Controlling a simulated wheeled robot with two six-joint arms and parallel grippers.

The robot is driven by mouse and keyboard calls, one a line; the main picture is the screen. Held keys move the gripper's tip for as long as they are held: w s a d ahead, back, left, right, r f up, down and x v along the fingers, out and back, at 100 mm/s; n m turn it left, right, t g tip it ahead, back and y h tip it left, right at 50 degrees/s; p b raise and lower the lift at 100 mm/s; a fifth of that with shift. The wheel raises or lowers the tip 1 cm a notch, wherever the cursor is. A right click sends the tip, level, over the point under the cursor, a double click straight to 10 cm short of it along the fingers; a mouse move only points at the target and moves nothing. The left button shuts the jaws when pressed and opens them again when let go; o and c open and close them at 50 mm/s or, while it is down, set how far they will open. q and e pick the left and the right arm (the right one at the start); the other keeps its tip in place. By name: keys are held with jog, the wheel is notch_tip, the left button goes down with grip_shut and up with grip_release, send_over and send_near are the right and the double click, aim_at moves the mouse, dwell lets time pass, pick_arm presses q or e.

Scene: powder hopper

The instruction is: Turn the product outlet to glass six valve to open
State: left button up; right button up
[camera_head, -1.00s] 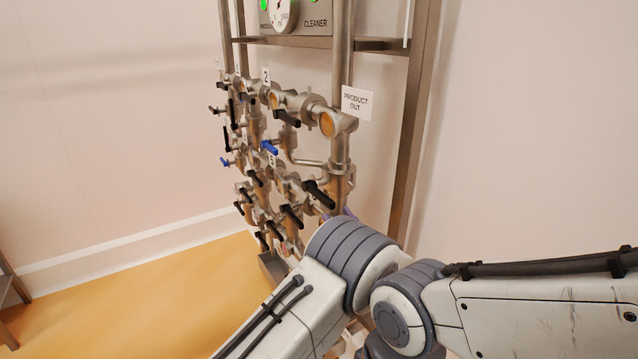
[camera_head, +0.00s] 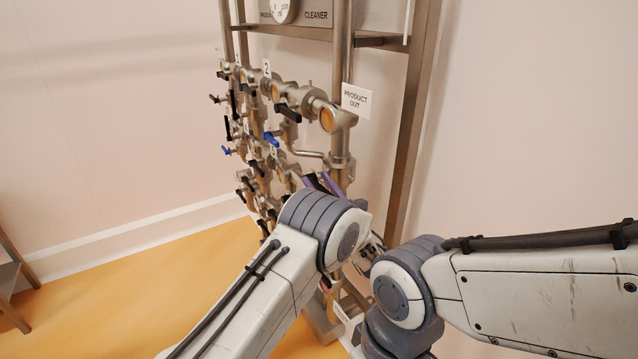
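A steel pipe rack carries rows of valves with black handles (camera_head: 290,113) and two blue ones (camera_head: 271,139). A white sign (camera_head: 356,100) reads PRODUCT OUT beside the right-hand upright pipe. Small number plates show, including a 2 (camera_head: 267,67); I cannot read a 6, so I cannot tell which handle is glass six. My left gripper (camera_head: 322,183) shows only as purple finger parts above my grey arm joint, by the lower right valves. That joint hides the rest of it and some lower valves. Whether it touches a handle is unclear.
A steel frame post (camera_head: 410,140) stands right of the valves. A gauge panel (camera_head: 300,14) marked CLEANER is above. The orange floor (camera_head: 130,290) at left is clear, with part of a metal stand (camera_head: 12,280) at the far left edge.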

pick_arm(q)
grip_shut()
dwell(1.3)
